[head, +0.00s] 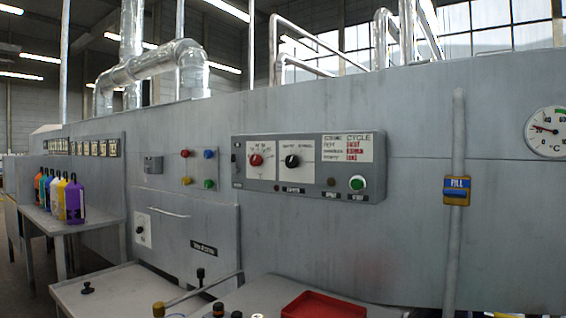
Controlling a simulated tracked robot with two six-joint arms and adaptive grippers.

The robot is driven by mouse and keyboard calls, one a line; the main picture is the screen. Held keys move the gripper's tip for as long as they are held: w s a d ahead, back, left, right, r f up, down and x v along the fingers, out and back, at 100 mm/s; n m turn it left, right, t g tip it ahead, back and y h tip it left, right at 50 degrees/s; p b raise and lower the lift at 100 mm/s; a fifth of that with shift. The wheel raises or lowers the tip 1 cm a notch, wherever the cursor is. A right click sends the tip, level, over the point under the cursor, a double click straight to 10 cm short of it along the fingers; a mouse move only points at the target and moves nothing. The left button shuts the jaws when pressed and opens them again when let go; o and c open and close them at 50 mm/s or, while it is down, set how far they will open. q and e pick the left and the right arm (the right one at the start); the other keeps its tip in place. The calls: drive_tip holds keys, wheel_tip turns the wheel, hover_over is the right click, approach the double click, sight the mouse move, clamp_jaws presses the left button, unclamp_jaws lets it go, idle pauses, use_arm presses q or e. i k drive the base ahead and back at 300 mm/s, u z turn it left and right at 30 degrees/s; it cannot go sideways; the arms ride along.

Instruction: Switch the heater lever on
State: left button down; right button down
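No part clearly marked as the heater lever can be made out; the labels are too small to read. A grey control panel (308,166) on the machine wall has a red knob (255,160), a black knob (292,161), a green button (357,183) and a small dark switch at its left end. A black-knobbed lever (200,275) stands low in front of the machine, near a slanted metal rod (205,288). Another black knob (87,287) sits on the metal surface at lower left. Neither of my grippers is in view.
A red tray (323,306) lies at the bottom centre. Several coloured bottles (73,200) stand on a side table at left. A vertical pipe (456,240) carries a blue-and-yellow "FILL" fitting (456,190). A round °C gauge (547,132) is at right.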

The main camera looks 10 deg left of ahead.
sight(233, 170)
drive_tip(key=u, duration=1.35)
drive_tip(key=i, duration=0.1)
drive_tip(key=z, duration=2.6)
drive_tip(key=k, duration=1.75)
drive_tip(key=u, duration=1.45)
drive_tip(key=i, duration=1.65)
